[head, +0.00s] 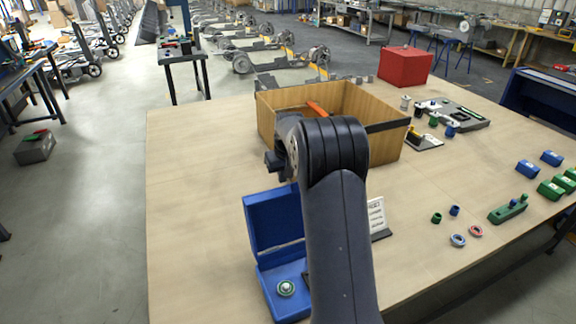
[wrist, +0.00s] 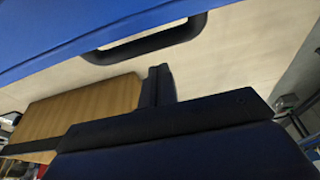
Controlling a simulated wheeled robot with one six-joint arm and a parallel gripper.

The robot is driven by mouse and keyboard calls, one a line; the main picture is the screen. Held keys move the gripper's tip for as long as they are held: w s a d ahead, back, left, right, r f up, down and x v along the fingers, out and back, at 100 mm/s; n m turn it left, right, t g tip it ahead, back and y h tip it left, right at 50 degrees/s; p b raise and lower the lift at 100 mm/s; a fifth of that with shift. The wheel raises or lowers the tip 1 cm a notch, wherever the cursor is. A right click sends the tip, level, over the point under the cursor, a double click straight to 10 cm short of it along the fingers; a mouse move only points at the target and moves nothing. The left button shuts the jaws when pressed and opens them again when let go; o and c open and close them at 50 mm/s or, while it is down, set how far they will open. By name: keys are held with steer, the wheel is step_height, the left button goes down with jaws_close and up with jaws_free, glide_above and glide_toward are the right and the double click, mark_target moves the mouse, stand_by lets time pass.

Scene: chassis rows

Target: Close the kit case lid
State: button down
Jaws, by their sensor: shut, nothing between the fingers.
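The blue kit case stands open on the table. Its lid (head: 272,218) is raised roughly upright, and its base (head: 268,262) lies flat with a round grey-green part (head: 286,288) inside. My arm hides the right side of the case. My gripper (head: 274,162) is above and behind the lid in the head view, shut and empty. In the wrist view, a blue surface (wrist: 60,35) with a dark handle (wrist: 145,45), apparently the case lid, crosses the top. The dark fingers (wrist: 158,85) appear below the handle, with a visible gap.
A wooden bin (head: 375,145) with an orange item stands behind my gripper, close by. A red box (head: 404,67) is farther back. Small parts and green and blue blocks (head: 528,169) lie to the right. The table's left part is clear.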

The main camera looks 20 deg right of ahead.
steer(key=shift+s, duration=0.85)
steer(key=shift+s, duration=0.1)
